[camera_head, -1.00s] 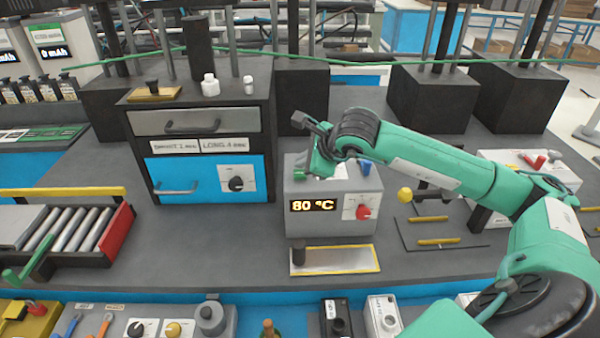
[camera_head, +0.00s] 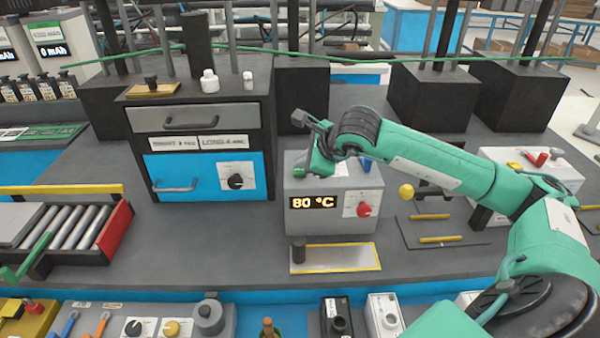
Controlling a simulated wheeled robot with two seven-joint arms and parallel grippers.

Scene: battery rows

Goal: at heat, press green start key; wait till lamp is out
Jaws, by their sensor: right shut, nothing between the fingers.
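A grey heater box (camera_head: 305,222) stands in the middle of the bench. Its display (camera_head: 312,202) reads 80 °C in yellow, and a red knob (camera_head: 364,210) is on its front right. My right gripper (camera_head: 299,172) reaches in from the right with its fingers shut and empty, pointing down at the left part of the box top. A bit of green shows at the fingertips; I cannot tell key from finger there, nor whether they touch. A blue part (camera_head: 367,164) is at the right of the top. I cannot make out a lit lamp. My left gripper is not in view.
A dark cabinet with a blue drawer (camera_head: 195,188) stands left of the box. A metal plate (camera_head: 345,258) with a dark post lies in front of it. A roller tray (camera_head: 118,228) is at far left. Yellow-handled parts (camera_head: 440,239) lie to the right.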

